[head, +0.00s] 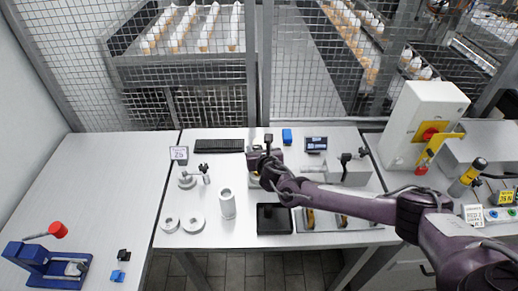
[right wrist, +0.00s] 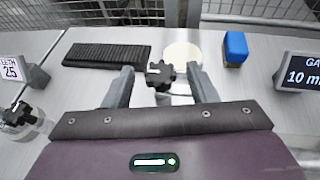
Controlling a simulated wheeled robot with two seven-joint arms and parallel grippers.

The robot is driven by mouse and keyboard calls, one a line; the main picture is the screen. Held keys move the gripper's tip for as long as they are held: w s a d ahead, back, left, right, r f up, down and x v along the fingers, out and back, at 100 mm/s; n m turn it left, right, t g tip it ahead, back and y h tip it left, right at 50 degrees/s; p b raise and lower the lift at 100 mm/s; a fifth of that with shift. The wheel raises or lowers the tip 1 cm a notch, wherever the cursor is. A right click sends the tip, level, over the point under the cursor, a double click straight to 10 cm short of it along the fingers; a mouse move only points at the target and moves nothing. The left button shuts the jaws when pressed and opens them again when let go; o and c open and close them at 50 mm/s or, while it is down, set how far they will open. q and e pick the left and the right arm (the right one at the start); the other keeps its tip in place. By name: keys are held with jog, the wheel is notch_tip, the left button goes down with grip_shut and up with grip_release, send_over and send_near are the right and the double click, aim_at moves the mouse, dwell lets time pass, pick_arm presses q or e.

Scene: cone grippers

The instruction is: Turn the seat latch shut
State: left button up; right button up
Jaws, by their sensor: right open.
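My right gripper (head: 261,146) reaches in from the right over the middle of the white bench. In the right wrist view its two fingers (right wrist: 160,70) are open. A black lobed knob (right wrist: 161,76) on a pale metal fixture lies between them in the picture, with gaps on both sides. I cannot tell whether this knob is the seat latch, and contact is not visible. In the head view the gripper hides most of that fixture. A similar black knob (head: 203,168) tops a small metal fixture on the left, also in the right wrist view (right wrist: 18,115). My left gripper is not in view.
A black ribbed pad (head: 218,146), a blue block (head: 287,136) and a small display (head: 316,144) stand behind. A white cylinder (head: 227,204), pale rings (head: 194,223) and a black tray (head: 274,218) lie nearer. A wire fence (head: 180,70) closes the back.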

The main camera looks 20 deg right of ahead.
grip_shut()
dwell(0.4)
